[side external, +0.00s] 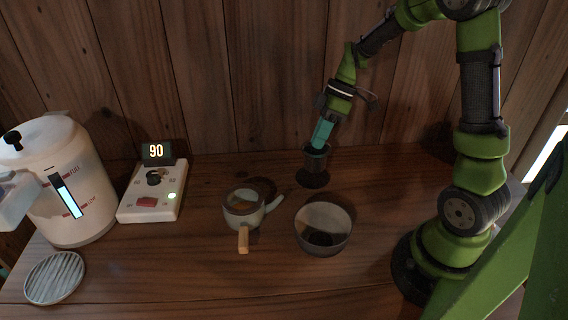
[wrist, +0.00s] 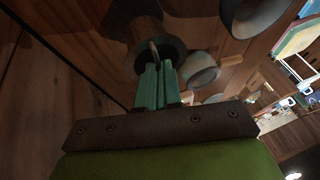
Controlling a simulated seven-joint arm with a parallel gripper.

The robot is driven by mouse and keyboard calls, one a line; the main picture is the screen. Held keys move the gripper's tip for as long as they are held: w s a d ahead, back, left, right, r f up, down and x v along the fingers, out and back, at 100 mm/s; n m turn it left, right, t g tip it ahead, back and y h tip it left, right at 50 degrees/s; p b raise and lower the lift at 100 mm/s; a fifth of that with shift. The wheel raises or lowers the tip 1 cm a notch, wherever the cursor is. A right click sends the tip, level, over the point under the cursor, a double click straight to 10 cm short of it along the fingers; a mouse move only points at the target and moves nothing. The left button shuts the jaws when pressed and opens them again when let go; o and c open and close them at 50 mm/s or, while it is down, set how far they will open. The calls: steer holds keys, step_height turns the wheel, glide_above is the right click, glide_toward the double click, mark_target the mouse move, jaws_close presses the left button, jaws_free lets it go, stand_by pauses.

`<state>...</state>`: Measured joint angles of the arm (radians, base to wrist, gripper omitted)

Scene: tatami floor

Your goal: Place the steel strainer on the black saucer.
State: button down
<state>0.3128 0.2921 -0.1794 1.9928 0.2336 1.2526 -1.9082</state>
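In the wrist view my gripper (wrist: 155,70) is closed with a thin light metal piece between the fingertips, at the dark round strainer (wrist: 165,50). The fingers hide part of the strainer's top.
A bowl (side external: 323,228) stands in front of the strainer. A small pot with a wooden handle (side external: 243,239) is to its left. Further left are a control box reading 90 (side external: 153,200), a large white dispenser (side external: 70,190) and a ribbed round dish (side external: 54,278). The back right is clear.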

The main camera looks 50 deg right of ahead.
steer(key=shift+w+f, duration=0.25)
steer(key=shift+f, duration=1.5)
steer(key=shift+f, duration=0.1)
steer(key=c, duration=1.3)
jaws_free()
